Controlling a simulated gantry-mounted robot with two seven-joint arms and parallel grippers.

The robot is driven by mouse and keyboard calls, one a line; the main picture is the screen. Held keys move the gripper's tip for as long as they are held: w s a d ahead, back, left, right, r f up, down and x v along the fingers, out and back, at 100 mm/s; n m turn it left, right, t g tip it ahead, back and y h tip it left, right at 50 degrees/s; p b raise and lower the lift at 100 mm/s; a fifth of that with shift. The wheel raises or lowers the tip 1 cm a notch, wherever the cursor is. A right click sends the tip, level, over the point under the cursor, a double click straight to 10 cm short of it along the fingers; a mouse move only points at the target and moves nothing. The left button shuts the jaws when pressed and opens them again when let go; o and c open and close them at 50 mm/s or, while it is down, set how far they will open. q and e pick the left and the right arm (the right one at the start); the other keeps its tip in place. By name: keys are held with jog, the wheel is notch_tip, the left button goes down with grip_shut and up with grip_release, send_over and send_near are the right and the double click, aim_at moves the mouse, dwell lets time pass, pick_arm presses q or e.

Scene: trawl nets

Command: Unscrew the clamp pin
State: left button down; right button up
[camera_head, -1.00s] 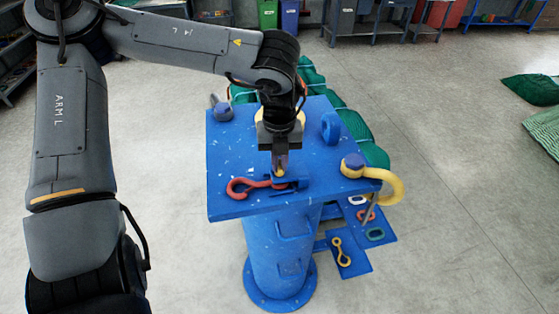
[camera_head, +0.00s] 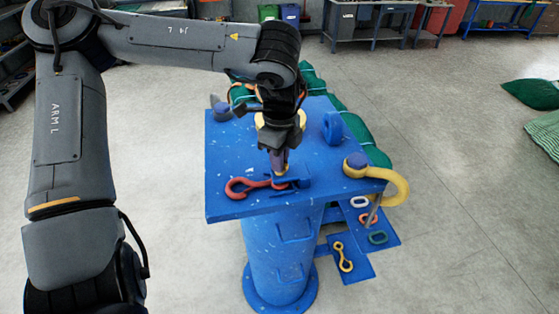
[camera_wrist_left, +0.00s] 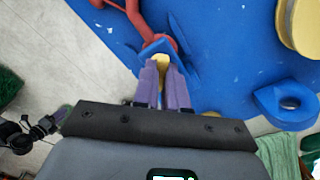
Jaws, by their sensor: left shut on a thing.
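The clamp pin (camera_wrist_left: 161,60) shows as a small yellow head between my left fingertips in the left wrist view. My left gripper (camera_head: 279,169) points down over the front part of the blue table top and is shut on the pin; its purple fingers (camera_wrist_left: 163,80) hide most of it. A blue clamp (camera_head: 294,183) stands on the table around the pin's foot. How far the pin is threaded in is hidden. My right gripper is not in view.
The blue table (camera_head: 230,155) stands on a thick column. A yellow shackle (camera_head: 390,184) sits at its right corner, a blue lug (camera_head: 332,128) behind. Green netting (camera_head: 375,150) hangs at the back. A lower blue shelf (camera_head: 385,222) holds small links.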

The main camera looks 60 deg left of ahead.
pick_arm(q)
jog(key=n, duration=0.1)
jog(key=n+b, duration=0.1)
jog(key=n, duration=0.1)
jog(key=shift+f+n, duration=0.25)
jog(key=shift+n, duration=0.15)
jog(key=n+b, duration=0.2)
jog(key=n, duration=0.1)
jog(key=shift+n, duration=0.3)
jog(key=n+b, duration=0.2)
jog(key=n, duration=0.2)
jog(key=shift+b, duration=0.4)
jog(key=shift+n+b, duration=0.9)
jog(key=shift+n, duration=0.8)
jog(key=shift+r, duration=0.1)
